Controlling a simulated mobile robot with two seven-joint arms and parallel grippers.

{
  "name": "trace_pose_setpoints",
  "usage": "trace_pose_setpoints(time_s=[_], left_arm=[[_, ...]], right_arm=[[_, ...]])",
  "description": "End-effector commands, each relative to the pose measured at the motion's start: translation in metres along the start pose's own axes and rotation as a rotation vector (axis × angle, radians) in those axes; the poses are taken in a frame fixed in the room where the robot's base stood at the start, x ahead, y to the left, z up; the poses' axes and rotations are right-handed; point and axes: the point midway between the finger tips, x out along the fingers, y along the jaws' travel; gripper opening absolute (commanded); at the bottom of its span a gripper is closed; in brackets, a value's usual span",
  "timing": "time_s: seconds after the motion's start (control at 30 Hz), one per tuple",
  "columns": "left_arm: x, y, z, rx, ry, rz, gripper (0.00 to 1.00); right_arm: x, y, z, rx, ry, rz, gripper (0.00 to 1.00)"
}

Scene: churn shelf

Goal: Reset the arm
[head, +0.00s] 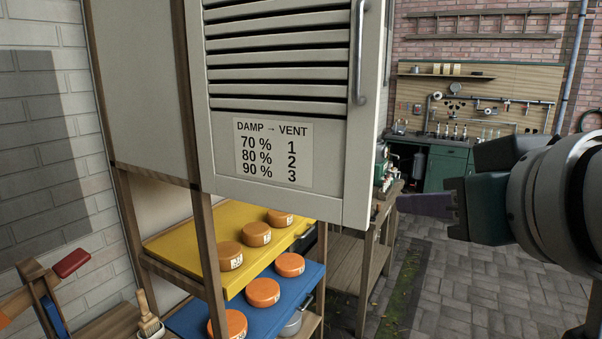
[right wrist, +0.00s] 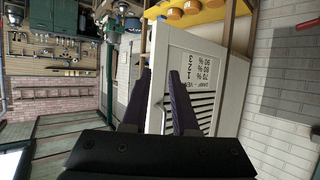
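My right gripper (head: 425,205) comes in from the right in the head view, with its dark purple fingers pointing left. Its tip appears just right of the lower right edge of a white louvred door (head: 270,205). In the right wrist view the two fingers (right wrist: 161,85) stand apart with nothing held between them. The door (right wrist: 185,55) shows behind and between them, with its handle near the fingers; the exact gap cannot be told. My left gripper is not in view.
The door has a metal handle (head: 359,55) and a "DAMP → VENT" label (head: 273,153). Below are a yellow shelf (head: 185,245) and a blue shelf (head: 190,318) with orange cheese wheels. A brush (head: 150,318) stands at lower left. Paved floor (head: 470,275) is open at right.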

Motion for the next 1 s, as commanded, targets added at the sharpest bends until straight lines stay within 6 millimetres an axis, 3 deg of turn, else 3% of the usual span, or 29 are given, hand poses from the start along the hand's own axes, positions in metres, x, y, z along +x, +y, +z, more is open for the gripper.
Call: trace_pose_setpoints(time_s=[0.03, 0.1, 0.2, 0.4, 0.5, 0.53, 0.7, 0.9, 1.0], left_arm=[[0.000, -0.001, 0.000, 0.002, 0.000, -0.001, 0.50], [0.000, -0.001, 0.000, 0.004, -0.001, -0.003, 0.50], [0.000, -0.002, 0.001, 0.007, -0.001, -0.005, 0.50], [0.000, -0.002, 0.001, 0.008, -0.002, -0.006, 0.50], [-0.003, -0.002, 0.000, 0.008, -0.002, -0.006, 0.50], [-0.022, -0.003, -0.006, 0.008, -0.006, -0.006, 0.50], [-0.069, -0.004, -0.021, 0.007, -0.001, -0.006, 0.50], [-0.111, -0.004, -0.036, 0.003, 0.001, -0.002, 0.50], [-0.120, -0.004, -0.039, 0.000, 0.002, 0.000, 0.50]], right_arm=[[-0.011, 0.006, 0.042, -0.004, -0.113, 0.006, 0.27], [-0.029, 0.012, 0.092, -0.007, -0.257, 0.012, 0.27], [-0.061, 0.017, 0.149, -0.015, -0.436, 0.012, 0.27], [-0.131, 0.024, 0.229, -0.037, -0.735, 0.008, 0.27], [-0.169, 0.026, 0.255, -0.050, -0.867, 0.003, 0.27], [-0.172, 0.026, 0.231, -0.048, -0.849, 0.003, 0.27], [-0.190, 0.026, 0.186, -0.046, -0.843, 0.003, 0.27], [-0.207, 0.026, 0.146, -0.046, -0.842, 0.003, 0.27], [-0.211, 0.025, 0.138, -0.046, -0.841, 0.003, 0.27]])
